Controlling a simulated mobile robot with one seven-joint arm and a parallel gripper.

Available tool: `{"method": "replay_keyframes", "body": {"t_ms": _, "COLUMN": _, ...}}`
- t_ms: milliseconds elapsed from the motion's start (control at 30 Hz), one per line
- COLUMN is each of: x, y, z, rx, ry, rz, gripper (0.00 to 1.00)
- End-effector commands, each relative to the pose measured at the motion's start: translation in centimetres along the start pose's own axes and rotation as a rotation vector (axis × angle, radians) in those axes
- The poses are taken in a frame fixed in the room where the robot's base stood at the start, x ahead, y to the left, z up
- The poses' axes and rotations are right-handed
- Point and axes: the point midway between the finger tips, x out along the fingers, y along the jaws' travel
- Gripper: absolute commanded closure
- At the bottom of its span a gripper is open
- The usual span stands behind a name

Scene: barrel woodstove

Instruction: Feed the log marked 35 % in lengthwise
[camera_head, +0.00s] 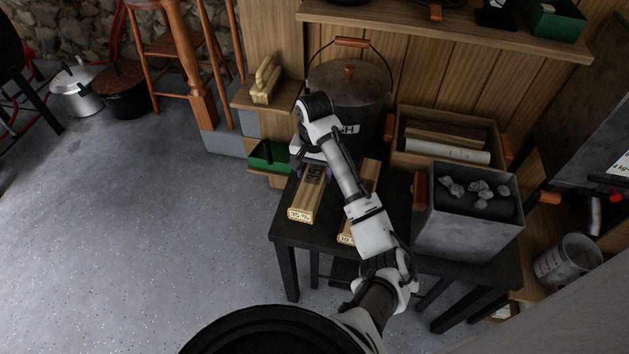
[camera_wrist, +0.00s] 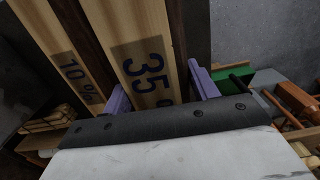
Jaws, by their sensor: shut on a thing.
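The log marked 35 % (camera_head: 305,200) is a pale, squared timber lying on a small black table (camera_head: 283,235), its end face toward the front. In the wrist view the dark "35" shows large on its top (camera_wrist: 145,45). My gripper (camera_head: 313,170) is over its far part, with the purple fingers (camera_wrist: 160,92) on either side of it, shut on it. The log looks level and still at table height; I cannot tell whether it is lifted. A second log marked 10 % (camera_wrist: 62,50) lies beside it, partly behind my arm in the head view (camera_head: 370,170). I cannot make out the stove opening.
A grey metal bin (camera_head: 465,235) of pale lumps stands at the table's right. Behind are a lidded pot marked "H" (camera_head: 350,90) and a wooden crate (camera_head: 450,150). A green box (camera_head: 265,158) sits at the left.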

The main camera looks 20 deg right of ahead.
Motion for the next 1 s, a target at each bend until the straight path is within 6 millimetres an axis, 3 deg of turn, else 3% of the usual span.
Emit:
{"method": "replay_keyframes", "body": {"t_ms": 33, "x": -2.8, "y": 0.3, "z": -0.2, "rx": 0.000, "ry": 0.009, "rz": 0.006, "gripper": 0.85}}
{"method": "replay_keyframes", "body": {"t_ms": 100, "x": -4.7, "y": 0.3, "z": -0.2, "rx": 0.000, "ry": 0.010, "rz": 0.006, "gripper": 0.85}}
{"method": "replay_keyframes", "body": {"t_ms": 400, "x": -10.7, "y": 0.1, "z": -0.1, "rx": 0.001, "ry": 0.005, "rz": 0.004, "gripper": 0.85}}
{"method": "replay_keyframes", "body": {"t_ms": 633, "x": -12.6, "y": 0.1, "z": -0.1, "rx": 0.001, "ry": 0.003, "rz": 0.002, "gripper": 0.85}}
{"method": "replay_keyframes", "body": {"t_ms": 1000, "x": -12.9, "y": 0.1, "z": 0.0, "rx": 0.001, "ry": 0.001, "rz": 0.001, "gripper": 0.85}}
